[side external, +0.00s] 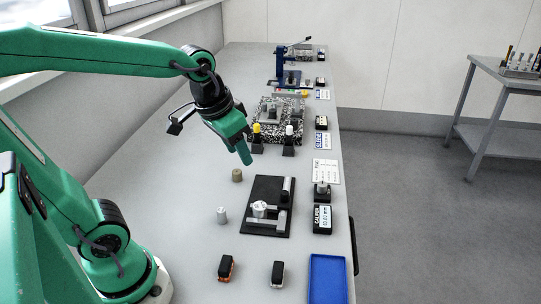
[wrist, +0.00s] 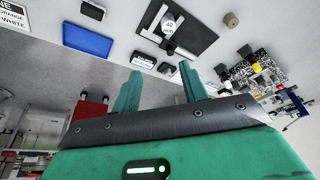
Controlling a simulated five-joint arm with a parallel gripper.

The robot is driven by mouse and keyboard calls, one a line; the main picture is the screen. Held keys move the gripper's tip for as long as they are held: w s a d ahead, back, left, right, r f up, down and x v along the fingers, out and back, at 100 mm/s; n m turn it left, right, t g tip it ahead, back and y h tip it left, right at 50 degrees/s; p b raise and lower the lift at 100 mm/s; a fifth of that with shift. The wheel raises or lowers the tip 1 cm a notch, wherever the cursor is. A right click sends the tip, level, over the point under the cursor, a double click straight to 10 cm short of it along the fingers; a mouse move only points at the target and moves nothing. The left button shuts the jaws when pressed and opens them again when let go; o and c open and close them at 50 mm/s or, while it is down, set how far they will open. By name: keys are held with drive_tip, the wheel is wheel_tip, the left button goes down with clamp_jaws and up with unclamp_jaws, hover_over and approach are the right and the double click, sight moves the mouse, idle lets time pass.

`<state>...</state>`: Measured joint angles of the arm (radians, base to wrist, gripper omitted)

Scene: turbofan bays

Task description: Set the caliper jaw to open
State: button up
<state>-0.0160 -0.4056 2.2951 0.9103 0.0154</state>
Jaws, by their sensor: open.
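The caliper stands on a black plate (side external: 268,188) in the side view. Its grey jaws (side external: 264,229) lie at the plate's near end, with a white cylinder (side external: 259,209) between or right beside them; contact is unclear. In the wrist view the plate (wrist: 197,40) is at the top, and the cylinder (wrist: 168,26) bears a mark like 40. My gripper (side external: 246,160) is open and empty, above the bench behind and left of the plate, apart from the caliper. Both fingers of my gripper (wrist: 158,88) show in the wrist view.
A black CALIPER display (side external: 322,219) stands right of the plate. Grey (side external: 222,216) and brown (side external: 237,175) cylinders stand left of it. A blue tray (side external: 327,279) is at the near right edge. Yellow-topped (side external: 257,138) and white-topped (side external: 289,138) posts stand behind. The left bench is mostly clear.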

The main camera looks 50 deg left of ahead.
drive_tip(key=w+f+g, duration=0.2)
drive_tip(key=w+f, duration=0.3)
drive_tip(key=w, duration=0.3)
drive_tip(key=g, duration=0.2)
hover_over(285, 193)
wheel_tip(285, 193, down, 8)
drive_tip(key=shift+s+r, duration=0.15)
drive_tip(key=shift+r, duration=0.05)
drive_tip(key=shift+w+f, duration=0.2)
drive_tip(key=shift+f, duration=0.05)
drive_tip(key=shift+f, duration=0.15)
drive_tip(key=shift+f, duration=3.75)
clamp_jaws()
